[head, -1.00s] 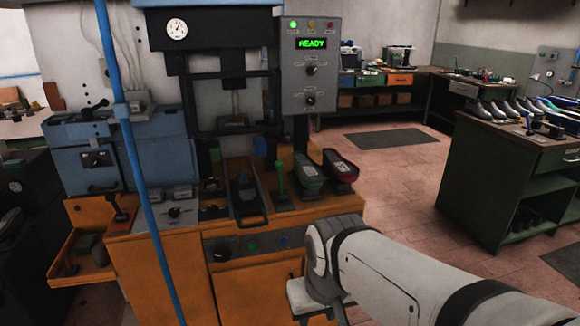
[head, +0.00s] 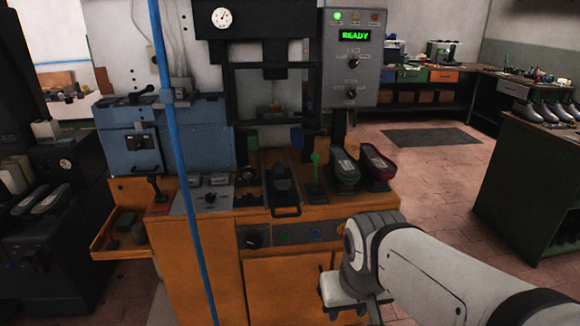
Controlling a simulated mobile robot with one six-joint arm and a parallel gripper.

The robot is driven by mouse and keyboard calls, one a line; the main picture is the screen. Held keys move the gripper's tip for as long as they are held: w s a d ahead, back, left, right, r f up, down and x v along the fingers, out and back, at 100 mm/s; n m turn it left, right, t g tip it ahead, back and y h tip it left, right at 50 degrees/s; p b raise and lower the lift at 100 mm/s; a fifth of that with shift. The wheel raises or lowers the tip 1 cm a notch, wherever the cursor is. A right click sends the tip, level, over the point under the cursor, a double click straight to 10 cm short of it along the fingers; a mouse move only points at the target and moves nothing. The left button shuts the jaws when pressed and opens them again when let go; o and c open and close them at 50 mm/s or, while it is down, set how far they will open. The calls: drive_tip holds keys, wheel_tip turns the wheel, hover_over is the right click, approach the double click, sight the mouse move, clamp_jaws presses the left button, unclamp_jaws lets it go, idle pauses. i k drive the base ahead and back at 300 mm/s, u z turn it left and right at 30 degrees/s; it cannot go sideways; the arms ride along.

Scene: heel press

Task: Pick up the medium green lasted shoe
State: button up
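The green lasted shoe (head: 344,171) sits on the orange bench top of the press, right of the green lever, with its sole side up. A dark red lasted shoe (head: 376,163) lies close beside it on the right. My arm comes in from the lower right, and my gripper (head: 349,291) is at its end, low in front of the bench and below the shoes. It is apart from both shoes. The fingers are not clear, so I cannot see whether they are open or shut.
The press control box (head: 351,60) shows READY above the shoes. A green upright lever (head: 315,165) and a black handled tray (head: 281,186) stand left of them. A blue pole (head: 181,190) crosses the left foreground. Open floor (head: 440,195) lies right of the bench.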

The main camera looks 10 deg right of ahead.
sight(347, 169)
drive_tip(key=z, duration=0.5)
drive_tip(key=k, duration=0.8)
drive_tip(key=z, duration=0.8)
drive_tip(key=k, duration=0.55)
drive_tip(key=z, duration=0.55)
drive_tip(key=i, duration=1.6)
drive_tip(key=u, duration=0.8)
drive_tip(key=i, duration=1.55)
drive_tip(key=u, duration=1.35)
drive_tip(key=i, duration=0.6)
drive_tip(key=u, duration=0.2)
drive_tip(key=k, duration=0.85)
drive_tip(key=u, duration=0.15)
